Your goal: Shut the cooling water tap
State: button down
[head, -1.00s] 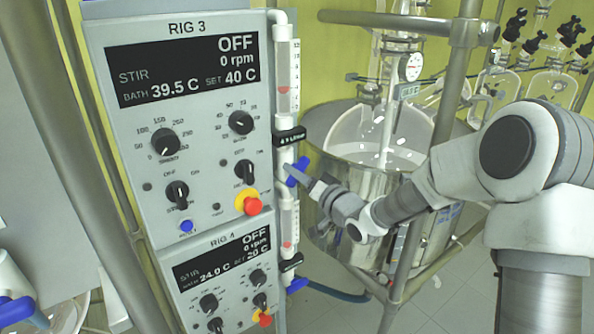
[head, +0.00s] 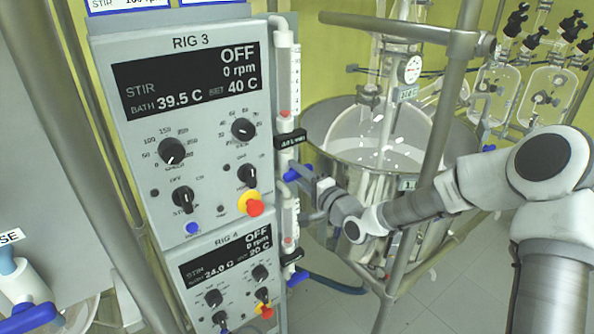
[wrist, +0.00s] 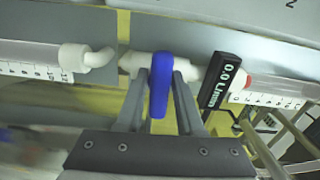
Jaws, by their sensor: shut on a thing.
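The cooling water tap's blue handle (head: 291,174) is on the white vertical pipe at the right side of the RIG 3 panel. My gripper (head: 303,176) reaches it from the right. In the wrist view the blue handle (wrist: 160,85) lies between my two fingers (wrist: 160,98), which are shut on it. The handle stands crosswise to the pipe. The black flow display (wrist: 222,80) beside it reads 0.0 L/min. The red float (head: 285,114) sits at the bottom of the flow tube above the tap.
The RIG 3 panel (head: 200,45) with knobs and a red-yellow stop button (head: 252,204) is close left of my gripper. A second blue tap (head: 298,278) is below. A metal bath (head: 335,165) and steel frame poles (head: 438,150) stand right.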

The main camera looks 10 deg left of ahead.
jog(key=shift+m, duration=0.4)
jog(key=c, duration=0.7)
grip_release()
jog(key=v, duration=1.7)
jog(key=shift+s+d, duration=0.2)
jog(key=shift+f, duration=0.1)
